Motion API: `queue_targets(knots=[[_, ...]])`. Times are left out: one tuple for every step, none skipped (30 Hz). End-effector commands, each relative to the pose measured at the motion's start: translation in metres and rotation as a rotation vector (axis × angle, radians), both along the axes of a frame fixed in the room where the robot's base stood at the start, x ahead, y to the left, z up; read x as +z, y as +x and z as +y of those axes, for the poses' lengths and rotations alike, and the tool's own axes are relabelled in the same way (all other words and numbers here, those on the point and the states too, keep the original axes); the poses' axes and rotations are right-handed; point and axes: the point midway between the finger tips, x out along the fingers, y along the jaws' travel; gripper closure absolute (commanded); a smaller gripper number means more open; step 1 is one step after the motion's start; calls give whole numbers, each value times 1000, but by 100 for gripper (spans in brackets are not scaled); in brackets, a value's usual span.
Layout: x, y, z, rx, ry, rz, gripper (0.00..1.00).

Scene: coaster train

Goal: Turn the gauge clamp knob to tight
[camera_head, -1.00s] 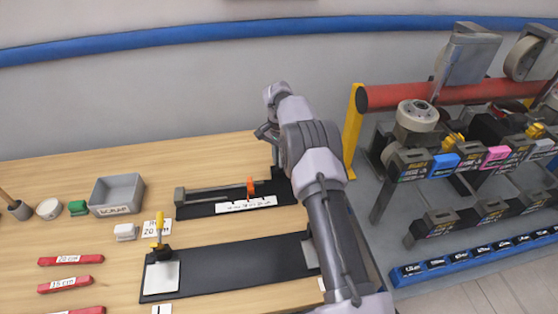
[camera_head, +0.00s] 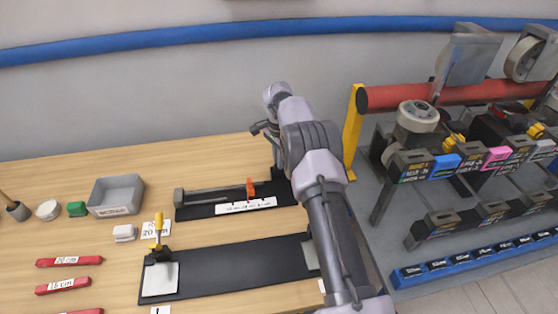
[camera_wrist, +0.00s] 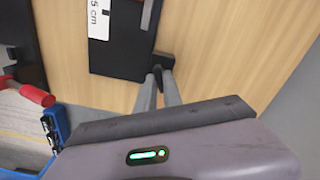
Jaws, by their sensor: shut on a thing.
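The gauge (camera_head: 205,210) is a dark base with a rail, an orange slider (camera_head: 250,187) and a white scale strip (camera_head: 246,205). It lies on the wooden table, left of my arm. In the wrist view, one end of the gauge (camera_wrist: 121,55) shows with part of its white scale. A small black knob (camera_wrist: 161,61) is at that end. My gripper (camera_wrist: 161,73) is shut on this knob, with its two grey fingers at either side. The fingertips and the knob's marking cannot be made out. In the head view my arm hides the knob and the fingers.
A longer dark fixture (camera_head: 225,268) with a yellow-handled clamp (camera_head: 158,232) lies in front of the gauge. A grey bin (camera_head: 117,194) and red bars (camera_head: 70,261) are to the left. A machine rack (camera_head: 440,180) stands to the right. The table behind the gauge is clear.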

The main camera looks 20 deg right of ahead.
Motion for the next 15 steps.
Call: queue_targets(knots=[[0,0,0,0,0,0,100],[0,0,0,0,0,0,100],[0,0,0,1,0,0,100],[0,0,0,1,0,0,100],[0,0,0,1,0,0,100],[0,0,0,1,0,-1,81],[0,0,0,1,0,-1,75],[0,0,0,1,0,-1,70],[0,0,0,1,0,0,67],[0,0,0,1,0,0,67],[0,0,0,1,0,0,67],[0,0,0,1,0,0,67],[0,0,0,1,0,0,67],[0,0,0,1,0,0,67],[0,0,0,1,0,0,67]])
